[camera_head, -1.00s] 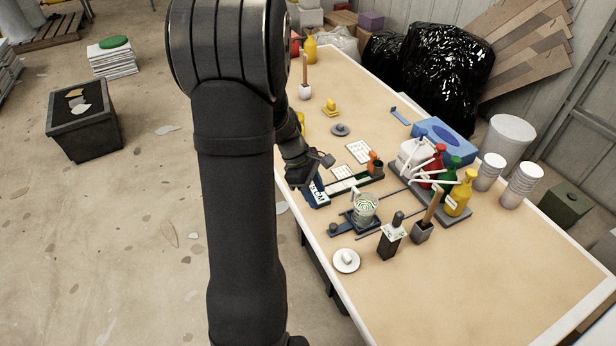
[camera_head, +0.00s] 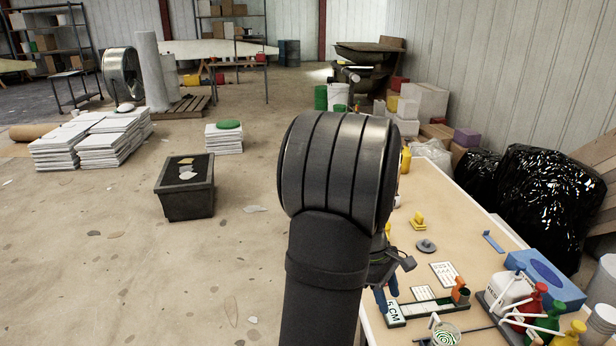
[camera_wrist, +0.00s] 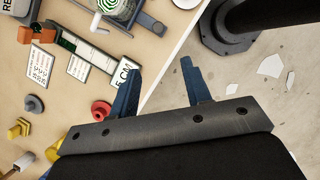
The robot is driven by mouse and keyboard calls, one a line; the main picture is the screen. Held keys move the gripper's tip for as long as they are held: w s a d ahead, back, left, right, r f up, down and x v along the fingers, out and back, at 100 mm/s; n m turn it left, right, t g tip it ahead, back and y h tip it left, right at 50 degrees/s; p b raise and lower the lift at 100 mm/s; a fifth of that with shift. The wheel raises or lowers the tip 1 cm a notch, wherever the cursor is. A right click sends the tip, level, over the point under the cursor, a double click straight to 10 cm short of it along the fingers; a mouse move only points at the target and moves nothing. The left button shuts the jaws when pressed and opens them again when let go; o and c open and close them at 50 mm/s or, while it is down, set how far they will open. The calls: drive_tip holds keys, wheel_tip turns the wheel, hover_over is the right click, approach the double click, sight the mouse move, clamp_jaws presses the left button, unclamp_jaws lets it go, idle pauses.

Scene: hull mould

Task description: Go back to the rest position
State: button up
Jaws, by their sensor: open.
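My gripper (camera_wrist: 160,92) shows in the wrist view with its two blue fingers spread wide apart and nothing between them. It hangs over the left edge of the workbench (camera_wrist: 158,62), with floor under the right finger. In the head view my arm covers most of the gripper; a blue finger (camera_head: 381,298) shows beside the green-and-white 5 CM strip (camera_head: 420,307). The strip also lies near the left finger in the wrist view (camera_wrist: 84,48). A red ring-shaped piece (camera_wrist: 101,110) lies by the left finger.
The bench holds white cards (camera_head: 443,273), a grey disc piece (camera_head: 426,246), a yellow piece (camera_head: 418,221), a cup (camera_head: 446,334), a blue box (camera_head: 541,276) and several coloured bottles (camera_head: 549,322). Open floor lies left, with a dark bin (camera_head: 187,196).

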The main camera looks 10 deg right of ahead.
drive_tip(key=x, duration=1.7)
drive_tip(key=shift+d, duration=0.3)
